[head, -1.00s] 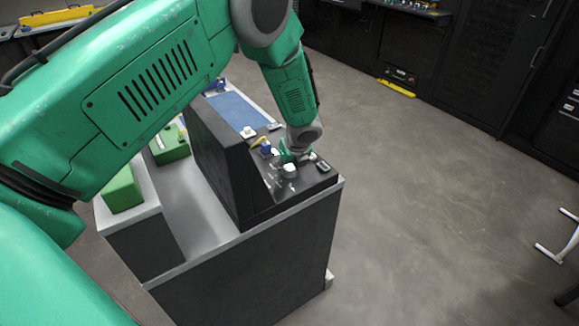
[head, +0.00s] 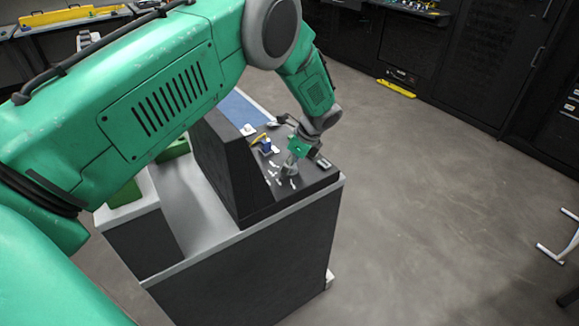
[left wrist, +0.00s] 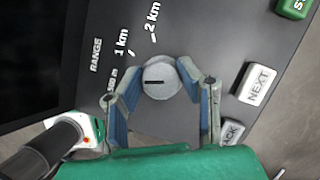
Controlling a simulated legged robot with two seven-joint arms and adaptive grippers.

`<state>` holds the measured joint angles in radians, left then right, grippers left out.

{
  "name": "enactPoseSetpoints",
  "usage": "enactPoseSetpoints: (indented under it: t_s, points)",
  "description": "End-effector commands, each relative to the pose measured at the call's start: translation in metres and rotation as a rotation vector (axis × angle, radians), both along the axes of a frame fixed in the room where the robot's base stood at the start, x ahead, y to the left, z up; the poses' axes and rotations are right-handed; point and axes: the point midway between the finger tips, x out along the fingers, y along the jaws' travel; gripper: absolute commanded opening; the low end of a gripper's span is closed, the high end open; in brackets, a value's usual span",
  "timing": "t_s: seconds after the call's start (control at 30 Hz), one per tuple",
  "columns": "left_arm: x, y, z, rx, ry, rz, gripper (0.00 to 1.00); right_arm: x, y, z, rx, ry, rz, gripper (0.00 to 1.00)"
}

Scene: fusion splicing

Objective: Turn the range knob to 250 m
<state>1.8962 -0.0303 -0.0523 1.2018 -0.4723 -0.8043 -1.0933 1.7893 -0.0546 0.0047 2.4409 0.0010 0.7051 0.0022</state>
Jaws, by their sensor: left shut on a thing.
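The range knob (left wrist: 162,78) is a round light-grey knob with a dark line on its face, on a dark panel. The line lies nearly level in the left wrist view, its outer end toward the 500 m mark (left wrist: 111,86). The labels 1 km (left wrist: 122,42) and 2 km (left wrist: 152,20) are readable; I see no 250 m label, and the left finger covers part of the panel. My left gripper (left wrist: 160,84) is shut on the knob, blue pads at its two sides. In the head view this gripper (head: 291,166) is down at the console (head: 262,207). My right gripper is out of view.
A NEXT button (left wrist: 257,84), a partly hidden BACK button (left wrist: 233,132) and a green button (left wrist: 294,6) are close by. A black cylinder (left wrist: 45,148) is at lower left. The console stands on a grey cart (head: 215,240); open floor (head: 430,210) is to the right.

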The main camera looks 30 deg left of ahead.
Motion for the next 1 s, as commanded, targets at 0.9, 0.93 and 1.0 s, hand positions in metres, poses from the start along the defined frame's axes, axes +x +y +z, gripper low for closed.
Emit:
enactPoseSetpoints:
  t_s: [0.9, 0.93, 1.0]
  points:
    - [0.006, -0.005, -0.001, -0.011, -0.007, 0.648, 0.02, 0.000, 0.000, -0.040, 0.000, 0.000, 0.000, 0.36]
    - [0.006, -0.005, -0.001, -0.011, -0.007, 0.655, 0.02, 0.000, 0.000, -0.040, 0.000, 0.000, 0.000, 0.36]
    - [0.007, -0.005, -0.001, -0.011, -0.007, 0.666, 0.02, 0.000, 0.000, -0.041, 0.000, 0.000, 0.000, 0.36]
